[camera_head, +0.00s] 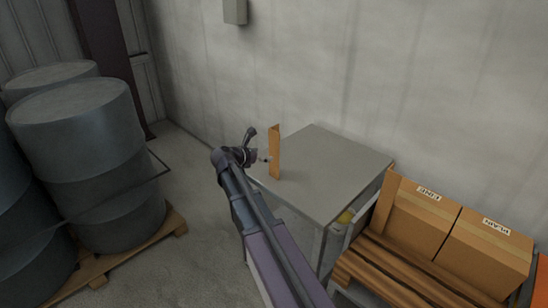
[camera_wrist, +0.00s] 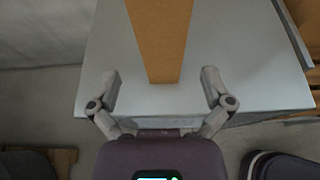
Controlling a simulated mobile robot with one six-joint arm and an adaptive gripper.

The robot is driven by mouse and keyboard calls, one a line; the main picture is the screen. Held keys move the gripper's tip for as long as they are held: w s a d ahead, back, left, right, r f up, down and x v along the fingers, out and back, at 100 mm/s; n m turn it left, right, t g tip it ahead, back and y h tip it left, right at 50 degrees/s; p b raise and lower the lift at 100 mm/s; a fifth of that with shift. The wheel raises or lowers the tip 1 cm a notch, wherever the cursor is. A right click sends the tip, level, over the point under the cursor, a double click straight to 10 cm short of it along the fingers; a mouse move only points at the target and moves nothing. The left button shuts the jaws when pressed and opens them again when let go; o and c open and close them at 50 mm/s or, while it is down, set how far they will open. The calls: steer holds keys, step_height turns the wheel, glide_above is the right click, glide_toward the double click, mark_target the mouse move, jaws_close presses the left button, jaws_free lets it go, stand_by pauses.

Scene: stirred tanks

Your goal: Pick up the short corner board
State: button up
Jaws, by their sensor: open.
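The short corner board (camera_head: 274,152) is a narrow orange-brown strip standing upright at the left part of the grey table (camera_head: 335,150). In the wrist view the board (camera_wrist: 160,40) runs from the top edge down to between my fingers. My gripper (camera_head: 265,158) is at the left side of the board. In the wrist view my gripper (camera_wrist: 162,84) is open, with one finger on each side of the board's near end and a visible gap on both sides. Neither finger touches the board in that view.
Dark grey drums (camera_head: 85,150) stand on a wooden pallet (camera_head: 175,222) at the left. Two cardboard boxes (camera_head: 418,218) sit on a slatted wooden surface (camera_head: 385,272) at the right. A grey wall (camera_head: 330,60) rises behind the table. The tabletop right of the board is clear.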

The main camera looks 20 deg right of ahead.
mark_target(274, 153)
steer(key=shift+w+d+f, duration=0.15)
steer(key=shift+d, duration=0.25)
steer(key=shift+b+x, duration=1.05)
steer(key=shift+x, duration=1.55)
steer(key=c, duration=1)
